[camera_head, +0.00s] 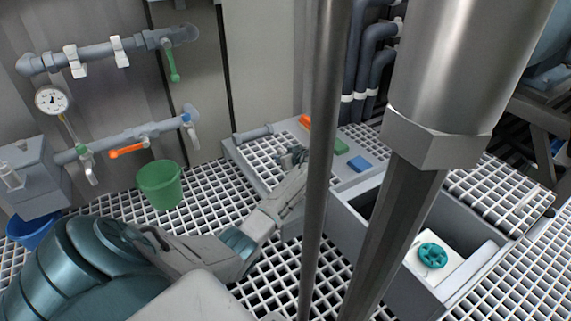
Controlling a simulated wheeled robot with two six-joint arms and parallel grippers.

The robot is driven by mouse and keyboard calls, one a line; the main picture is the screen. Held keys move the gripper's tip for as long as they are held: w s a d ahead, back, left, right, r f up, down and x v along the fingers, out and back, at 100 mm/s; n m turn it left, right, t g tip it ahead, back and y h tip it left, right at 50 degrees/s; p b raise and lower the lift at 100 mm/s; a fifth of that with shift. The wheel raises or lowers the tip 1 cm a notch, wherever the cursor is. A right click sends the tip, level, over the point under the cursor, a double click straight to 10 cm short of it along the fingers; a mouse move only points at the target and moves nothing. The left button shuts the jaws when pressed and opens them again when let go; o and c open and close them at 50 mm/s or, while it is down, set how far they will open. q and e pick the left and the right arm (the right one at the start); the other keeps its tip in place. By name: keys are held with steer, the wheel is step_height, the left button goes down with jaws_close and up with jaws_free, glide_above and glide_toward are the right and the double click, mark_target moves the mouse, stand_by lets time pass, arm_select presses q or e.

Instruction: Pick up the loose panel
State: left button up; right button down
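A white grid panel (498,192) with a dark edge lies at the right, beside the open grey trough. Another white grid section (268,158) is set in the grey bench top at the centre. I cannot tell from this view which of them is loose. My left gripper (292,156) is over the centre grid section, close to its right side. Its fingers are small and dark here, so I cannot see whether they are open or whether they touch the grid. My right gripper is not in view.
Two steel poles (322,150) (445,70) cross the foreground and hide parts of the bench. Orange, green and blue blocks (360,164) sit on the bench. A teal handwheel (432,255) is in the trough. A green bucket (160,184) stands by the wall pipes.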

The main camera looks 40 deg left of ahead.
arm_select(q)
steer(key=shift+r, duration=0.15)
steer(key=shift+c, duration=0.5)
jaws_close()
stand_by(0.6)
